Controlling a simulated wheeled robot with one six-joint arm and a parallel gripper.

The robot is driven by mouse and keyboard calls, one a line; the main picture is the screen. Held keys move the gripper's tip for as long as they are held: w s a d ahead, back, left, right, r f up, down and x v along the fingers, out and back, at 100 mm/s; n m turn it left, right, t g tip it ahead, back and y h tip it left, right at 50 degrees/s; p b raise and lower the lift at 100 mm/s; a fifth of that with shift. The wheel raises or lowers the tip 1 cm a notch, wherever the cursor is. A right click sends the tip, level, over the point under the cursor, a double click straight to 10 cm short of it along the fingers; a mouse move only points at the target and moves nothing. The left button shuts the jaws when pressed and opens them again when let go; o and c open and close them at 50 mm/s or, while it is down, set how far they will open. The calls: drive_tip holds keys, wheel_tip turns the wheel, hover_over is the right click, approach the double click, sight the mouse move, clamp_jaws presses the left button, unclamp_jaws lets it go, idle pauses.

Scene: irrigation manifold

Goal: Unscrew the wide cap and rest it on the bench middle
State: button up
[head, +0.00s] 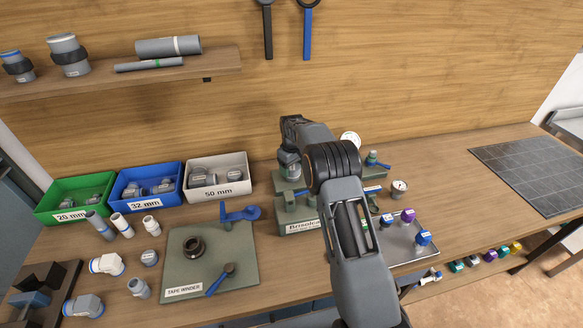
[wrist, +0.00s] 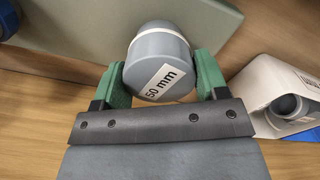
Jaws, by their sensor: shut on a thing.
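The wide cap (wrist: 158,62) is a grey round cap with a white band and a "50 mm" label. In the wrist view it sits between the green fingers of my gripper (wrist: 163,75), which is shut on it. In the head view my gripper (head: 290,152) points down at the left end of the grey-green manifold (head: 300,226), left of the gauges. My arm hides much of the manifold. I cannot tell whether the cap is still threaded on its outlet. The wooden bench (head: 283,285) has bare wood in front of the manifold.
Green (head: 75,198), blue (head: 150,184) and white (head: 219,177) bins stand at the back left. A tape winder board (head: 225,280) lies in front of them, with loose fittings to its left. A metal tray (head: 432,250) with small caps is right of my arm.

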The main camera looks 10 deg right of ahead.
drive_tip(key=n, duration=0.2)
drive_tip(key=shift+s+f+n, duration=0.1)
drive_tip(key=shift+f+n, duration=0.05)
drive_tip(key=shift+n, duration=0.15)
drive_tip(key=o, duration=1.4)
drive_tip(key=shift+c, duration=0.2)
drive_tip(key=shift+r, duration=0.4)
drive_tip(key=shift+r+p, duration=0.45)
drive_tip(key=shift+r, duration=0.05)
drive_tip(key=shift+c, duration=0.5)
drive_tip(key=c, duration=0.9)
